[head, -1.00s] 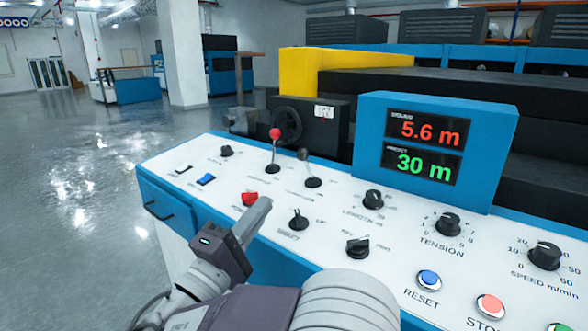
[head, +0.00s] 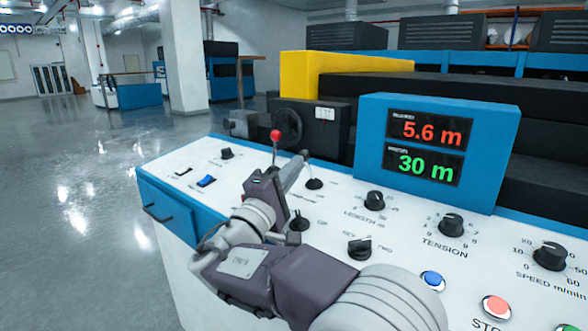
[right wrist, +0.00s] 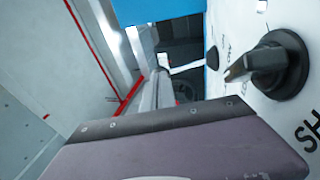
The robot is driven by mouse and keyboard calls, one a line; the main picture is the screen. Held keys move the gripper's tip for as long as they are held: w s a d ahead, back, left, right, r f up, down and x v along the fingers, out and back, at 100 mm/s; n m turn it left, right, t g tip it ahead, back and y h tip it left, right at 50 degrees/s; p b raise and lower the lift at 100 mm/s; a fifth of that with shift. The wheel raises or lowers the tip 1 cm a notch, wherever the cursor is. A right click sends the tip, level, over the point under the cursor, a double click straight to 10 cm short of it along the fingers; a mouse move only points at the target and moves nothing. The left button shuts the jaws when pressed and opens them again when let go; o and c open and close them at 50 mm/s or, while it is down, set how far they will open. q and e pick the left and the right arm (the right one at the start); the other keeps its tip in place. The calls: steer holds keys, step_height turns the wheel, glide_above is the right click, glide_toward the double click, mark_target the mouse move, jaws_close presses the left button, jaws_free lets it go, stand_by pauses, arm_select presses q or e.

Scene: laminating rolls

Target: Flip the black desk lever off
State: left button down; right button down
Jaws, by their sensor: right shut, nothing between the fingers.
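The black desk lever stands on the white panel of the console in the head view. Its round black base (head: 314,184) shows just right of my gripper, and its top is close to the fingertips. My right gripper (head: 297,165) is shut and empty, reaching over the panel from the front, with its tips at the lever's upper part. I cannot tell whether they touch. My left gripper is not in view. In the right wrist view the gripper's body fills the lower middle, and the lever cannot be made out clearly.
A red-knobbed lever (head: 275,135) stands just left of my gripper. The blue display box (head: 370,135) rises at right. Rotary knobs, including the length knob (head: 374,201), line the panel.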

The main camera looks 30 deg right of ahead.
steer(key=shift+r, duration=0.1)
steer(key=d+r+g+y+p, duration=0.1)
steer(key=p, duration=0.2)
steer(key=w+d+r+g+y+p, duration=0.1)
steer(key=d+y+p, duration=0.1)
steer(key=p, duration=0.2)
steer(key=d+r+m+g+y+p, duration=0.1)
steer(key=r+y+p, duration=0.1)
steer(key=p, duration=0.2)
steer(key=shift+w+d, duration=0.25)
steer(key=shift+w, duration=0.1)
steer(key=shift+w+d+g+y+p, duration=0.35)
steer(key=shift+d+y+p, duration=0.1)
steer(key=shift+d, duration=0.25)
